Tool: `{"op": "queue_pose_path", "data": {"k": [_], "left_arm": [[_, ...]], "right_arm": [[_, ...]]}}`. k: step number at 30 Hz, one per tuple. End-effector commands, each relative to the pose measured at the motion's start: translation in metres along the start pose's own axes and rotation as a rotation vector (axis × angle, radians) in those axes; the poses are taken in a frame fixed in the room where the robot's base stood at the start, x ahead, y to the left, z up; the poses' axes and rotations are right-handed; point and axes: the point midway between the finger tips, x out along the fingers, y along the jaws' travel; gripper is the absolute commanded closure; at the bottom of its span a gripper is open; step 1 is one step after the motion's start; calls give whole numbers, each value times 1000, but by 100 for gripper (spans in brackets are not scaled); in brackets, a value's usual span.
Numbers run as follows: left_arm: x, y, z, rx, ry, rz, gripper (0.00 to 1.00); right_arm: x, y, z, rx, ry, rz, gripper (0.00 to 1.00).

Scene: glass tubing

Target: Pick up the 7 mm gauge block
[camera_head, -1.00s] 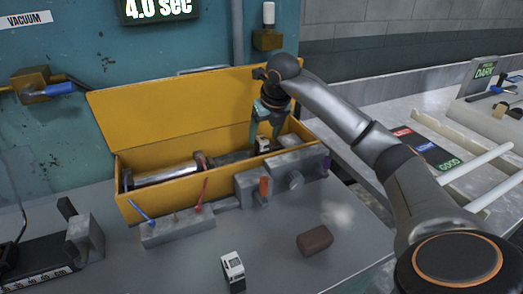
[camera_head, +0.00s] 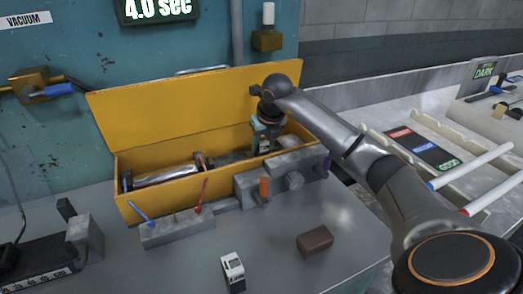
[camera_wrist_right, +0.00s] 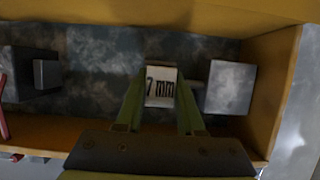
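The white 7 mm gauge block (camera_wrist_right: 161,87) sits inside the yellow box, its label facing up in the right wrist view. In the head view the block (camera_head: 264,145) is partly covered by my right gripper. My right gripper (camera_head: 265,143) has come down into the box from above. In the wrist view its two green fingers (camera_wrist_right: 162,85) stand on either side of the block, very close to its sides. They look open; firm contact cannot be made out. My left gripper is not in view.
The yellow box (camera_head: 165,195) has its lid raised behind and walls close around the gripper. A grey block (camera_wrist_right: 229,88) is close right of the gauge block. Another white labelled block (camera_head: 232,270) and a brown block (camera_head: 314,241) lie on the bench in front.

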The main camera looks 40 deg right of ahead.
Motion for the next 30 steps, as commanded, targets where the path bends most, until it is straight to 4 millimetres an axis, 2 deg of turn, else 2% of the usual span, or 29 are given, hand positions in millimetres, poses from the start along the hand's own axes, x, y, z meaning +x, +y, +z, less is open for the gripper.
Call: {"op": "queue_pose_path", "data": {"k": [1, 9, 23, 30], "left_arm": [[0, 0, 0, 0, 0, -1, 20], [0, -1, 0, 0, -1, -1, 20], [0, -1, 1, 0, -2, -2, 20], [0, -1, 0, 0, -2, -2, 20]], "right_arm": [[0, 0, 0, 0, 0, 0, 71], [0, 0, 0, 0, -1, 0, 100], [-2, 0, 1, 0, -2, 0, 100], [-18, 0, 9, 1, -5, 1, 100]]}}
